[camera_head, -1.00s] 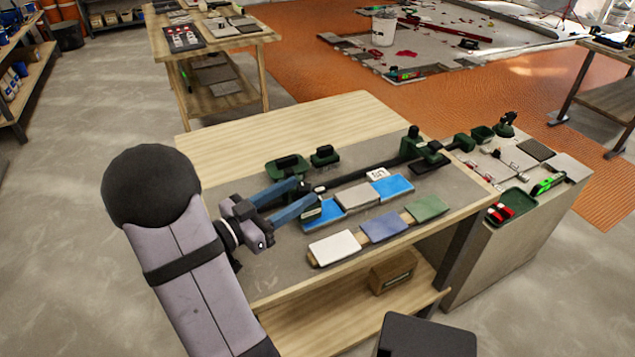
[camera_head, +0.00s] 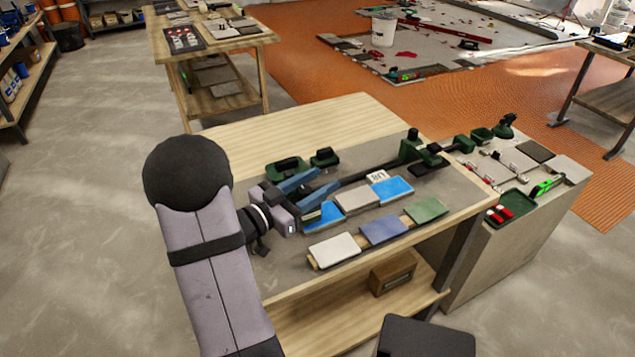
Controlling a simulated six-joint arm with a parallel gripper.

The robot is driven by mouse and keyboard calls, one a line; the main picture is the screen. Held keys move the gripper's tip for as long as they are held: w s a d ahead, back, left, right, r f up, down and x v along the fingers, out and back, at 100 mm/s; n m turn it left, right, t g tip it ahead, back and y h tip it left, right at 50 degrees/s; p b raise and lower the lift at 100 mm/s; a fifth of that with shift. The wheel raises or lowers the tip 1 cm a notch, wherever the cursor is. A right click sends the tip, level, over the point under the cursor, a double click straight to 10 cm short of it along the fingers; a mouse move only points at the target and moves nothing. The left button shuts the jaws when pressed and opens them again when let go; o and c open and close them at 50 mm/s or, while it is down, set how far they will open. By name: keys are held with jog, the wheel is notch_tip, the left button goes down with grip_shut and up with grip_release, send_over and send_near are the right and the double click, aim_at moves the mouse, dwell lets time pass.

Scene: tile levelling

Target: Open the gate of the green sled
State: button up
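A dark green device (camera_head: 410,148) stands at the far end of a dark rail (camera_head: 368,172) on the bench. It looks like the green sled, but its gate is too small to make out. My gripper (camera_head: 330,180) has two blue fingers spread apart, over the near-left end of the rail. I see nothing held between them; whether they touch the rail I cannot tell. Two more green pieces with black tops, a larger one (camera_head: 286,168) and a smaller one (camera_head: 324,157), lie behind the fingers.
Blue and grey tiles (camera_head: 357,199) lie right of my gripper. A front row holds white (camera_head: 333,249), blue-grey (camera_head: 383,230) and green (camera_head: 427,209) tiles. A side stand (camera_head: 540,215) carries a green tray (camera_head: 512,206). The wooden bench's back strip (camera_head: 310,137) is clear.

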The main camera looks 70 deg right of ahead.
aim_at(311, 192)
jog(key=c, duration=0.9)
jog(key=shift+o, duration=0.2)
jog(key=shift+s+a+m+g+y, duration=0.1)
jog(key=shift+m+g+y, duration=0.2)
jog(key=shift+m+g, duration=0.15)
jog(key=m+g+y, duration=0.1)
jog(key=m+g+y+p, duration=0.1)
jog(key=s+m+g+y, duration=0.1)
jog(key=g, duration=0.1)
jog(key=shift+a+y+p, duration=0.3)
jog(key=shift+a+p, duration=0.05)
jog(key=shift+s+a+m+g+y, duration=0.1)
jog(key=shift+a+m+g+y, duration=0.15)
jog(key=shift+m+g+y, duration=0.55)
jog(key=shift+s+a+m+g+y, duration=0.15)
jog(key=shift+a+m+g+y, duration=0.15)
jog(key=shift+m+y, duration=0.8)
jog(key=shift+s+a+m+g+y, duration=0.15)
jog(key=shift+m+g+y, duration=0.45)
jog(key=shift+y, duration=0.7)
jog(key=shift+a+y, duration=0.1)
jog(key=shift+y, duration=0.2)
jog(key=o, duration=1)
jog(key=shift+o, duration=0.2)
